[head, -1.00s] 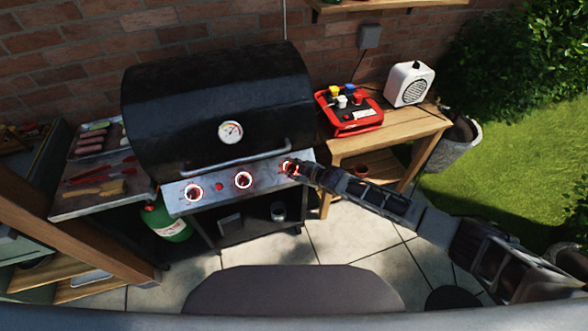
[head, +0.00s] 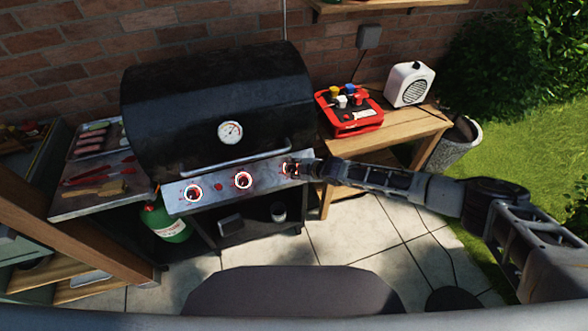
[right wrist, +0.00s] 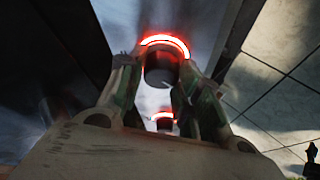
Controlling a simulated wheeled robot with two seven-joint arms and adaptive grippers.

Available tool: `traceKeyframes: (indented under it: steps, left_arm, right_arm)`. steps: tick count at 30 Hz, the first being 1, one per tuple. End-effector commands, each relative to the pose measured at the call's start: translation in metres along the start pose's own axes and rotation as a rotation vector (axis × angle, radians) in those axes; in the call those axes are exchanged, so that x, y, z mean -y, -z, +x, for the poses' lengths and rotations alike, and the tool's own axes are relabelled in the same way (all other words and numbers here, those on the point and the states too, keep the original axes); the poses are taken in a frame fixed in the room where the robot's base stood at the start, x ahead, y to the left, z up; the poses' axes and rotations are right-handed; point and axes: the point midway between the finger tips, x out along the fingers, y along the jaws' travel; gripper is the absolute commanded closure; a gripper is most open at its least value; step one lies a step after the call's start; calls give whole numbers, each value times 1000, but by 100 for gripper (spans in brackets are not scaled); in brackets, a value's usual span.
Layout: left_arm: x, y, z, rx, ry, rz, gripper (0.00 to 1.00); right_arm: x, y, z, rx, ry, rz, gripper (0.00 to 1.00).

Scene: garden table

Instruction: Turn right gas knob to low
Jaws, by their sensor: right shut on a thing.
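The gas grill (head: 218,97) has a closed black lid and a grey front panel with three knobs ringed in glowing red. The right gas knob (head: 289,168) is at the panel's right end, partly hidden by my right gripper (head: 298,169). In the right wrist view the dark round knob (right wrist: 160,72) sits between the fingers of the gripper (right wrist: 160,88), under a bright red arc. My right gripper is shut on it. The knob's pointer setting cannot be read. The middle knob (head: 243,180) and left knob (head: 193,193) are free. My left gripper is out of view.
A wooden side table (head: 405,125) right of the grill holds a red tray (head: 352,112) and a white speaker-like box (head: 409,84). A green gas bottle (head: 166,222) stands below left. Paving in front is clear.

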Motion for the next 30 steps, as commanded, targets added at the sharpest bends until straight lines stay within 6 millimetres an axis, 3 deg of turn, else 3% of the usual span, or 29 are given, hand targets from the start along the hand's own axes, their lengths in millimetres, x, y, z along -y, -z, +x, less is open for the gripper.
traceKeyframes:
  steps: [15,16,20,30]
  left_arm:
    - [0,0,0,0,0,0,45]
    - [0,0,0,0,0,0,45]
    - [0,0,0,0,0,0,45]
    - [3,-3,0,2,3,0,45]
  right_arm:
    - [6,1,1,0,12,-11,89]
    - [6,1,1,0,12,-11,63]
    - [5,1,1,0,11,-11,46]
    - [2,0,0,0,7,-11,45]
